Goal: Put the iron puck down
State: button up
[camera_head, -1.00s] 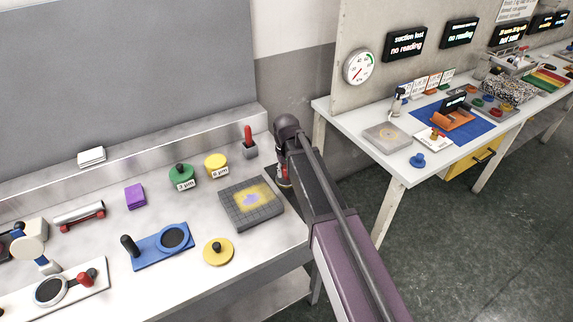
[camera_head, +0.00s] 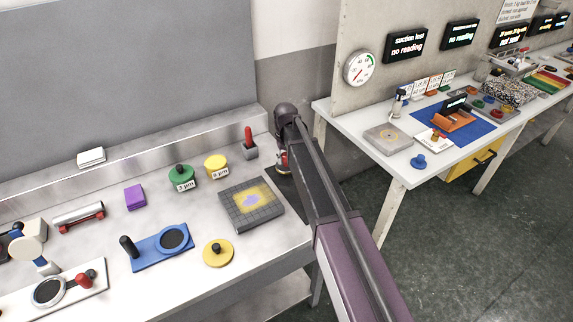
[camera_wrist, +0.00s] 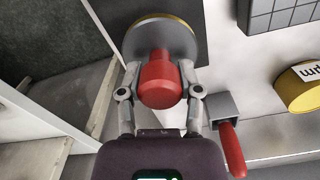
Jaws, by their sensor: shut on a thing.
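The iron puck (camera_wrist: 143,32) is a grey disc with a brass-coloured rim and a red knob (camera_wrist: 158,82). My gripper (camera_wrist: 160,76) is shut on the red knob, with one finger on each side. In the head view my gripper (camera_head: 283,163) is at the bench's right end, beyond the gridded grey plate, and my arm hides most of it and the puck. A dark flat patch (camera_head: 272,186) lies beside it on the bench. It is partly hidden, and I cannot tell whether the puck touches it.
The gridded plate (camera_head: 240,216) lies just left of my arm. The bench ends just right of my gripper; a second table (camera_head: 400,168) stands beyond a gap.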

jog(key=shift+w+f+b, duration=0.55)
jog(key=shift+f+b, duration=0.3)
jog(key=shift+f, duration=0.05)
jog(key=shift+f+b, duration=0.95)
jog(key=shift+f, duration=0.1)
jog(key=o, duration=1.1)
jog(key=shift+r, duration=0.25)
notch_tip(320, 180, up, 12)
jog(key=p, duration=1.2)
jog(key=shift+f, duration=0.1)
